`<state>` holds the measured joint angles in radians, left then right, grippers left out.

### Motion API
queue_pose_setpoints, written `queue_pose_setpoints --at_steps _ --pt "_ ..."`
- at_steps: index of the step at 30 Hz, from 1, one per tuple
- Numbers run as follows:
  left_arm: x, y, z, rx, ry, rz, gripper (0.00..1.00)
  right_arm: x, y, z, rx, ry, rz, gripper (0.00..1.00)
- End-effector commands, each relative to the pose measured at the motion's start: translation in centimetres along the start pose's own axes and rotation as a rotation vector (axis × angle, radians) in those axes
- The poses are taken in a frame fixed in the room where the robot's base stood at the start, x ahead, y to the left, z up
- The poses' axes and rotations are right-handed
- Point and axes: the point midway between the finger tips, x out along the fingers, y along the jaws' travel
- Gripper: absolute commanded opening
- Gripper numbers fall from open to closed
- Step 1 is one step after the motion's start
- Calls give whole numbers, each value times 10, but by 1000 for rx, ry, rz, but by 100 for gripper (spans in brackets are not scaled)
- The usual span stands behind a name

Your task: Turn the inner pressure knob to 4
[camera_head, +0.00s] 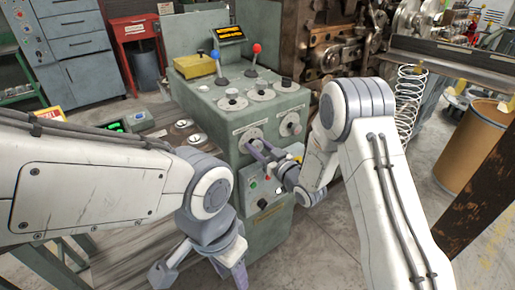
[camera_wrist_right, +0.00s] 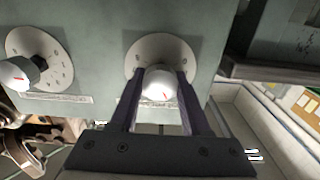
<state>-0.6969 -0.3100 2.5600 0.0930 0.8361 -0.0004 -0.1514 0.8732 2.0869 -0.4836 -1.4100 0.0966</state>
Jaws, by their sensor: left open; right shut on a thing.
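A grey-green machine console (camera_head: 218,112) stands in the middle of the head view, with two round dial knobs on its front face. My right gripper (camera_head: 259,150) reaches the left one of these dials (camera_head: 252,134). In the right wrist view the right gripper (camera_wrist_right: 160,82) is shut on a white knob (camera_wrist_right: 158,86) with a red mark, in front of a pale dial plate (camera_wrist_right: 158,45). The dial's numbers are mostly hidden or too small to read. The other knob (camera_wrist_right: 17,74) stands free beside it. My left gripper (camera_head: 200,272) is open and empty, low in front of the console.
Levers with blue and red balls (camera_head: 256,49) and several knobs stand on the console top. A lower panel with buttons (camera_head: 264,185) lies under the right gripper. A hanging spring (camera_head: 409,95) and a brown drum (camera_head: 480,150) stand at the right.

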Motion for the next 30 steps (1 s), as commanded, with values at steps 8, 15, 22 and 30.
queue_pose_setpoints --at_steps 8,15,22,30 --pt "5 0 0 0 0 0 50 0 1 1 252 -1 1 0" --pt "7 0 0 0 0 0 50 0 2 0 425 -1 1 0" --pt "7 0 0 0 0 0 50 0 2 0 528 -1 1 0" --pt "7 0 0 0 0 0 50 0 2 0 573 -1 2 0"
